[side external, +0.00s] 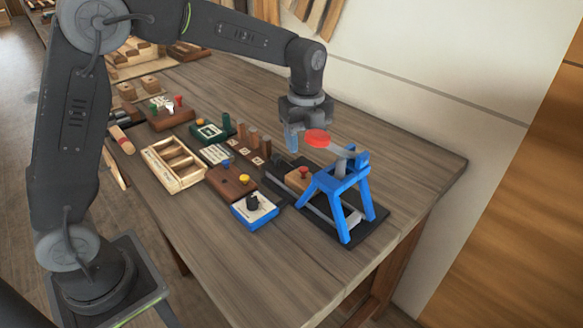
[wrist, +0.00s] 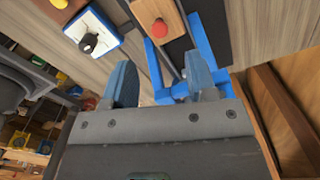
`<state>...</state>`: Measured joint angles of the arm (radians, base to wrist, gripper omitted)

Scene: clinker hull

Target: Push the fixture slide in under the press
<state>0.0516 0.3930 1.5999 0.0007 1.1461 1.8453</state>
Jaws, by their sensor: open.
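The press (side external: 341,190) is a blue frame on a dark base plate (side external: 372,222), with a lever ending in a red disc (side external: 317,138). The fixture slide (side external: 294,181) is a wooden block with a red knob (side external: 304,172). It lies on the dark base, just left of the blue frame. In the wrist view, the slide (wrist: 174,14) and its knob (wrist: 160,27) show at the top, beside the blue press frame (wrist: 176,88). My gripper (side external: 301,142) is open and empty, above the base near the red disc. Its spread fingers (wrist: 161,80) show in the wrist view.
A blue box with a black knob (side external: 254,211) stands close left of the press. Table right of the press is clear; a wall runs behind.

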